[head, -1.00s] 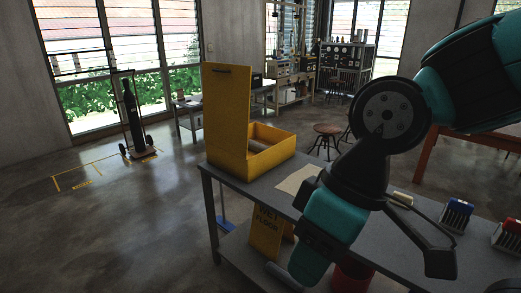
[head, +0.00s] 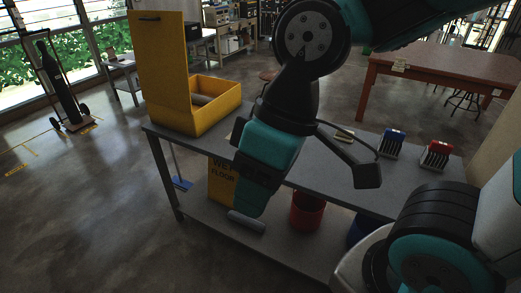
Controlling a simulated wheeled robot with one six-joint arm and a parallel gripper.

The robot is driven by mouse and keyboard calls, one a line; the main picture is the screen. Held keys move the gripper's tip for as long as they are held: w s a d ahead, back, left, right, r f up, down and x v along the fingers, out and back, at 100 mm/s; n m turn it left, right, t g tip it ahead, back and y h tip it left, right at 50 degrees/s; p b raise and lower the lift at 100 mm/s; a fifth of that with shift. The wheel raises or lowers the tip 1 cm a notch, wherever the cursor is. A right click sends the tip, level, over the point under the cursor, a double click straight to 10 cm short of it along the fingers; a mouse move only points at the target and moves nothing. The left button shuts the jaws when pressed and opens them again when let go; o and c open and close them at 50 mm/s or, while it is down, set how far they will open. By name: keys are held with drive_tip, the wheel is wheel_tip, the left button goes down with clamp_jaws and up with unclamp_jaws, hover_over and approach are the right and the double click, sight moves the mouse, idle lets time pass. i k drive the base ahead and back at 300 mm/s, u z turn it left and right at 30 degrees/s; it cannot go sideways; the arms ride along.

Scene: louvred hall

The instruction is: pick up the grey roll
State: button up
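My arm hangs in front of the bench, between the yellow box and the right end. Its teal wrist part ends just above the cylinder in the picture.
A yellow wet-floor sign (head: 222,180), a red bucket (head: 307,210) and a blue bucket (head: 362,232) stand at the lower shelf. Blue (head: 391,143) and red (head: 436,155) racks stand on the bench top.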

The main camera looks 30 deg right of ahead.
sight(200, 100)
drive_tip(key=u, duration=0.45)
drive_tip(key=k, duration=1.1)
drive_tip(key=u, duration=0.7)
drive_tip(key=i, duration=2.4)
drive_tip(key=z, duration=0.55)
drive_tip(key=i, duration=1.05)
drive_tip(key=z, duration=1.85)
drive_tip(key=i, duration=0.9)
drive_tip(key=z, duration=0.85)
